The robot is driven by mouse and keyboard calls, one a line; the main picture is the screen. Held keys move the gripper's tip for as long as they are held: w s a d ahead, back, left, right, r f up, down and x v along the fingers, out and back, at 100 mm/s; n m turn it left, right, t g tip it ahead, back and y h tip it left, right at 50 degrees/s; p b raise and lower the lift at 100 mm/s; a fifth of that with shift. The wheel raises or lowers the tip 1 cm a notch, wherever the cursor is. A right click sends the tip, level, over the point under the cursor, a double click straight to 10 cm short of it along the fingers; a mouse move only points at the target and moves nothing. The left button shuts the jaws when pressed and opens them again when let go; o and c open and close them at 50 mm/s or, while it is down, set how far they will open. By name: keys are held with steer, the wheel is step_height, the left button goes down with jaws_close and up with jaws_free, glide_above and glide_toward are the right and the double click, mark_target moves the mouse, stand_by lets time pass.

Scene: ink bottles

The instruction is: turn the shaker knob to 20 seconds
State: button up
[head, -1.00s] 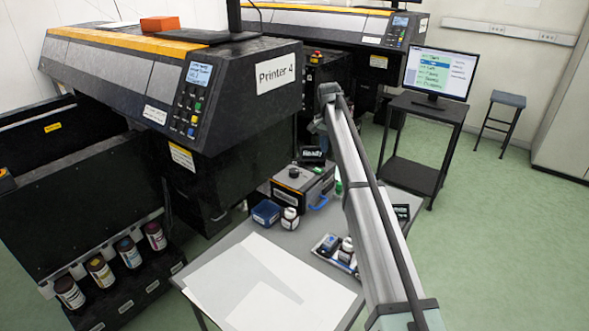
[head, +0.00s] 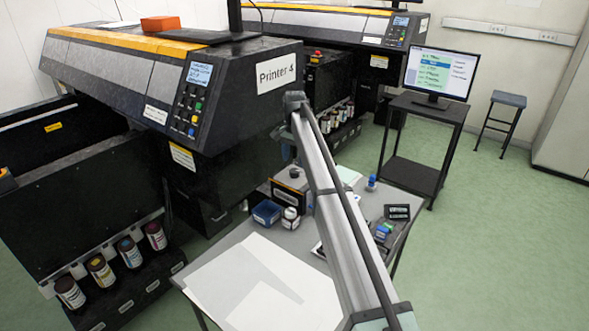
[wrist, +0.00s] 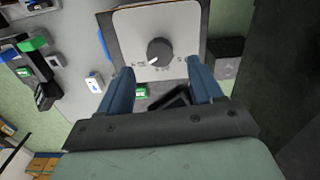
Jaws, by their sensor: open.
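The shaker (head: 289,194) is a dark box with a light top, standing on the grey table. Its dark round knob (wrist: 159,50) sits on a light grey plate in the wrist view. A white mark on the knob points to the lower left; the small print around it is too small to read. My gripper (wrist: 160,66) is open, its two blue fingers at either side below the knob in the picture, with nothing between them. I cannot tell how high it is above the plate. In the head view my arm hides the gripper and the shaker's right part.
A blue box (head: 267,212) and a white bottle with a dark cap (head: 290,218) stand in front of the shaker. White sheets (head: 250,280) cover the table's front. A dark device (head: 397,212) and a blue bottle (head: 371,183) are right of my arm. Printer 4 (head: 230,100) stands left.

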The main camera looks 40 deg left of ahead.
mark_target(294, 170)
steer(key=shift+f, duration=2.55)
steer(key=shift+c, duration=0.5)
steer(key=c, duration=1)
steer(key=shift+o, duration=0.2)
steer(key=n, duration=0.5)
steer(key=shift+n, duration=0.3)
steer(key=n, duration=0.5)
steer(key=shift+n, duration=0.7)
